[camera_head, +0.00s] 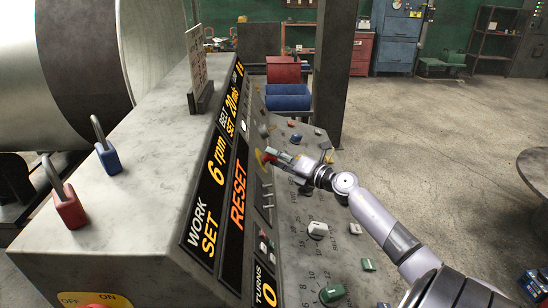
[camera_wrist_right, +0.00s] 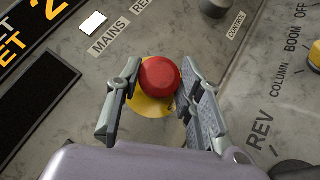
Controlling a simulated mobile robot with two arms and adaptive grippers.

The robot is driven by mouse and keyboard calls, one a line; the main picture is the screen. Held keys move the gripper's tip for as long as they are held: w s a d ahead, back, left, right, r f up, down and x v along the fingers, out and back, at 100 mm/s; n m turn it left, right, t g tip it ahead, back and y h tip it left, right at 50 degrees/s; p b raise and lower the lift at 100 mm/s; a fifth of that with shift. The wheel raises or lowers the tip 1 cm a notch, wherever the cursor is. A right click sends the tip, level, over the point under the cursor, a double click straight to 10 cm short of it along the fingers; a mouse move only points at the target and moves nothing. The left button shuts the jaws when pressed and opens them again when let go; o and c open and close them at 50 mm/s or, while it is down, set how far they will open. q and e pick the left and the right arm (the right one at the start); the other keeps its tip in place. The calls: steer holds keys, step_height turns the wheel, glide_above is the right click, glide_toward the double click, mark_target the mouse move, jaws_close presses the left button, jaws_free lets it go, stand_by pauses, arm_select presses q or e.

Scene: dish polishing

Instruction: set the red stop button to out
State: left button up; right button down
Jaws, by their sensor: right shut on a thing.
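The red stop button (camera_wrist_right: 160,76) is a round mushroom head on a yellow disc, set in the grey console panel. In the head view the red button (camera_head: 268,157) shows at the tip of my right gripper (camera_head: 274,156), partly covered by it. In the wrist view my right gripper (camera_wrist_right: 160,82) has one finger on each side of the red head and is shut on it. The base of the button is hidden under the head, so I cannot tell whether it is in or out. My left gripper is not in view.
The panel around the button carries a lit display (camera_head: 238,194) reading RESET, a white knob (camera_head: 318,230) and a green knob (camera_head: 332,293). A red padlock (camera_head: 68,208) and a blue padlock (camera_head: 108,160) stand on the console top.

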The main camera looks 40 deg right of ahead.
steer(key=c, duration=1.6)
jaws_free()
steer(key=shift+d+r, duration=0.1)
steer(key=shift+d, duration=0.05)
steer(key=o, duration=0.4)
steer(key=shift+s+d, duration=0.1)
steer(key=shift+s, duration=0.05)
steer(key=shift+o, duration=0.6)
steer(key=shift+s, duration=0.15)
steer(key=s+d, duration=0.1)
steer(key=s, duration=1)
steer(key=shift+s+d, duration=0.15)
steer(key=shift+s, duration=0.15)
